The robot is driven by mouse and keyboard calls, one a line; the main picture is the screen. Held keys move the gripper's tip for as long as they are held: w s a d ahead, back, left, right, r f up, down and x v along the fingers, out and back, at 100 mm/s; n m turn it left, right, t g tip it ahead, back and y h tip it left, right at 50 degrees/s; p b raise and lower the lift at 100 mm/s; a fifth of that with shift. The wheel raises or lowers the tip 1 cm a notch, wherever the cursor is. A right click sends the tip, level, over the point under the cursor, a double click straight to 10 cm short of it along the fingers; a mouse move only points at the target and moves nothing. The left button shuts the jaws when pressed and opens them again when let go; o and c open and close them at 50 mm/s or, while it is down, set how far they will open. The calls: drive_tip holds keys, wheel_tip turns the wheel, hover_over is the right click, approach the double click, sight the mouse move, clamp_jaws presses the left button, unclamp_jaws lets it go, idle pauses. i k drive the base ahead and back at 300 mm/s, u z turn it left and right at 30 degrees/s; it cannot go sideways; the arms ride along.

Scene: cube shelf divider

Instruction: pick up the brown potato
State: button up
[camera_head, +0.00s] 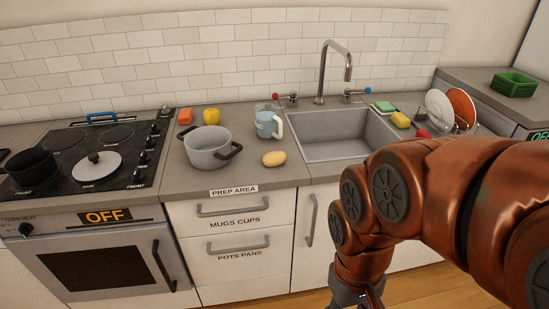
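The potato (274,159) is a small tan-yellow oval lying on the grey counter, between the grey pot and the sink, near the counter's front edge. Nothing covers it. My gripper (362,304) shows only in part at the bottom edge of the picture, low in front of the cabinets and well below the counter top. It is to the right of the potato and apart from it. Its fingertips are cut off, so I cannot tell whether it is open or shut.
A grey pot (207,153) stands left of the potato, and a light blue mug (267,124) stands behind it. The sink (344,142) opens to its right. The stove (140,195) is at left.

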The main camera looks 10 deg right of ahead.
sight(272, 159)
drive_tip(key=u, duration=3.85)
drive_tip(key=k, duration=2.5)
drive_tip(key=z, duration=1.2)
drive_tip(key=i, duration=0.55)
